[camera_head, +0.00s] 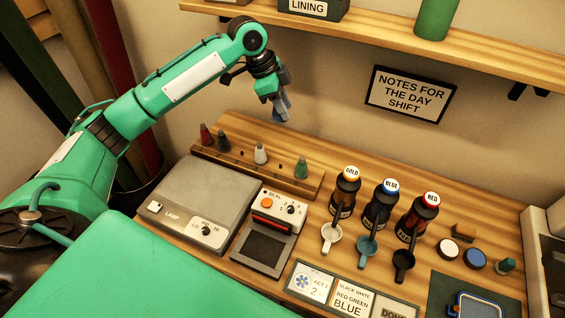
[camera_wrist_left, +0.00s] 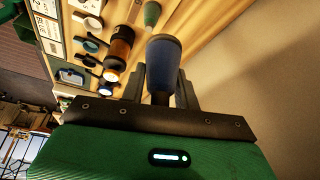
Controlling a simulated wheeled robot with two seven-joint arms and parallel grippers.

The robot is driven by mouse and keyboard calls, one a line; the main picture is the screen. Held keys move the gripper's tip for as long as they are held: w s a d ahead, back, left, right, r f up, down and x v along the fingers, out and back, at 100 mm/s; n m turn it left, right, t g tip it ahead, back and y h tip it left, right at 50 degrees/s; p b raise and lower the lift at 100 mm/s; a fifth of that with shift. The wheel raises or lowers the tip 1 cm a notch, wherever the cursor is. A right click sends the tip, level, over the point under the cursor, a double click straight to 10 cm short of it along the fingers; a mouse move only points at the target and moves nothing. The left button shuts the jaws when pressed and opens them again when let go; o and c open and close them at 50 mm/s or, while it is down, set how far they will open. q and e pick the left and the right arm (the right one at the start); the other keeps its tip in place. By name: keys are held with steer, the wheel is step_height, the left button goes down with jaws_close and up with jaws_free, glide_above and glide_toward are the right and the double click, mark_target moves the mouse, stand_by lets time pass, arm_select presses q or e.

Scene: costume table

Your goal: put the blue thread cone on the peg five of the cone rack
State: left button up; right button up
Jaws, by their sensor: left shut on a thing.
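The blue thread cone (camera_head: 281,106) is held in my left gripper (camera_head: 279,96), high above the back of the table. In the left wrist view the blue cone (camera_wrist_left: 165,62) sits between the two fingers of the left gripper (camera_wrist_left: 160,88), which are shut on it. The wooden cone rack (camera_head: 311,187) lies along the back of the table, below the gripper and apart from the cone. It bears a dark red cone (camera_head: 206,135), a black cone (camera_head: 222,142), a white cone (camera_head: 261,153) and a green cone (camera_head: 302,168). Peg numbers are not readable. My right gripper is out of view.
In front of the rack are a grey lamp box (camera_head: 195,190) and a seal device (camera_head: 268,230). Several labelled dark bottles (camera_head: 381,205) with cups stand right of it. A shelf (camera_head: 470,50) and a framed notice (camera_head: 410,94) are on the wall behind.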

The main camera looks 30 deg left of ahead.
arm_select(q)
step_height(320, 180, down, 15)
steer(key=shift+d+r+p, duration=0.1)
steer(key=shift+r+p, duration=0.05)
steer(key=shift+p, duration=1.05)
steer(key=shift+f, duration=0.55)
step_height(320, 180, down, 4)
steer(key=shift+r+p, duration=0.1)
steer(key=shift+p, duration=0.35)
steer(key=o, duration=1)
steer(key=shift+c, duration=0.2)
